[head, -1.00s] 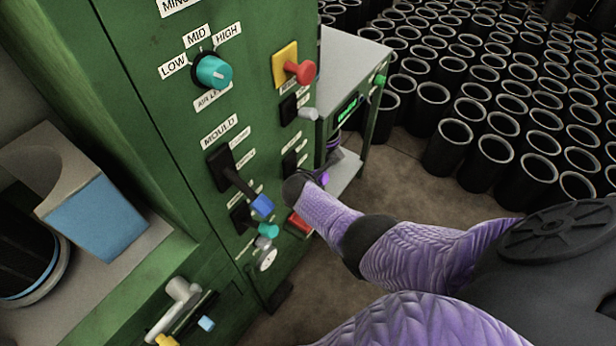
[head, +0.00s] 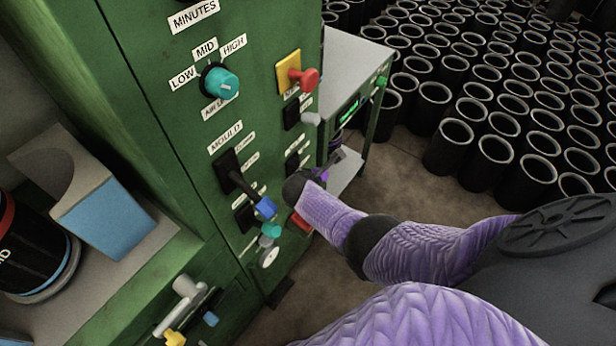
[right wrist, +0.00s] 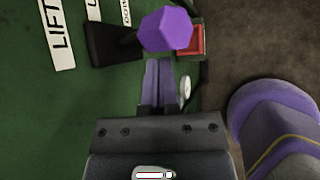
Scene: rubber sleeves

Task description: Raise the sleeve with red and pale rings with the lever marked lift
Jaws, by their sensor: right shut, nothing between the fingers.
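In the right wrist view, the lift lever's purple knob (right wrist: 165,30) sticks out from a black slot plate (right wrist: 108,42) beside the LIFT label (right wrist: 60,35). My right gripper (right wrist: 159,62) is shut and empty, its fingertips just below the knob in the picture; I cannot tell whether they touch. In the head view, my purple right arm reaches to the green panel, and its wrist hides most of this lever. I cannot make out a sleeve with red and pale rings. My left gripper is not in view.
The green panel (head: 150,60) carries a blue-tipped mould lever (head: 265,208), a teal dial (head: 221,82) and a red button (head: 308,79). Many black sleeves (head: 460,140) stand at the right.

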